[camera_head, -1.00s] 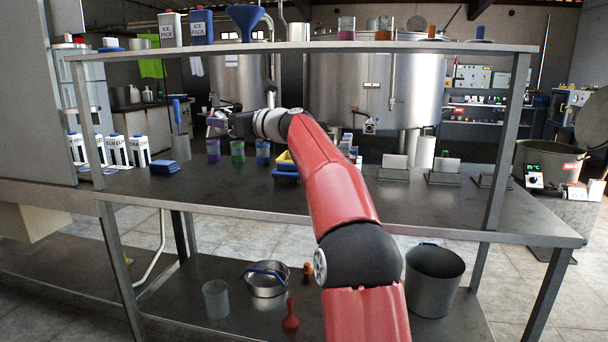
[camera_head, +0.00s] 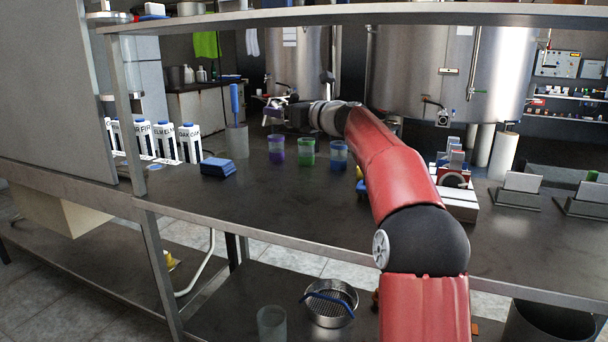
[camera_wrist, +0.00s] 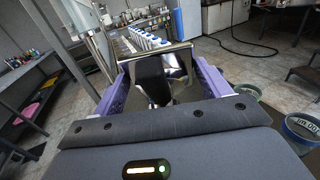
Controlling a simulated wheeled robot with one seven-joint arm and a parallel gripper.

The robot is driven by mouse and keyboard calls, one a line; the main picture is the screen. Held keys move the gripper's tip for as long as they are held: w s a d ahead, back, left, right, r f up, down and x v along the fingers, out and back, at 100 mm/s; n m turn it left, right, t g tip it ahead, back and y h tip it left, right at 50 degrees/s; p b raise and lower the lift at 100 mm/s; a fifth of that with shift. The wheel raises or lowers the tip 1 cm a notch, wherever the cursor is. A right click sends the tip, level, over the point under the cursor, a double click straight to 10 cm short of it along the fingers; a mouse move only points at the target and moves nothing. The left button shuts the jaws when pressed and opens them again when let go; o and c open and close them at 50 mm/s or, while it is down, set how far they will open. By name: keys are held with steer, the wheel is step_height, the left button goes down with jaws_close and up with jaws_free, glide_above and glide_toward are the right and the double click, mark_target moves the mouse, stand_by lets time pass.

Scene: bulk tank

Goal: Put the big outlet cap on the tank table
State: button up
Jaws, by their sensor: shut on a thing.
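My gripper (camera_head: 275,108) reaches over the back of the steel table in the head view, above and behind the coloured cups. In the wrist view its two purple fingers (camera_wrist: 158,78) are shut on a shiny metal piece (camera_wrist: 178,62), which I take for the big outlet cap. The piece is curved and mirror-like, with a dark area on its near side. It is held clear of any surface. In the head view it is too small to make out surely. The steel table (camera_head: 265,215) spreads below my arm; I cannot tell whether it is the tank table.
Big steel tanks (camera_head: 420,80) stand behind. The table's front middle is clear.

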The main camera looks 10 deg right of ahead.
step_height(320, 180, down, 17)
steer(key=b, duration=0.5)
steer(key=shift+r, duration=0.2)
steer(key=o, duration=1.3)
steer(key=shift+f, duration=0.1)
steer(key=shift+o, duration=0.2)
steer(key=shift+s+d, duration=0.2)
steer(key=shift+s, duration=0.1)
steer(key=b+v, duration=0.1)
steer(key=v, duration=0.5)
steer(key=shift+s+d, duration=0.15)
steer(key=shift+s, duration=0.2)
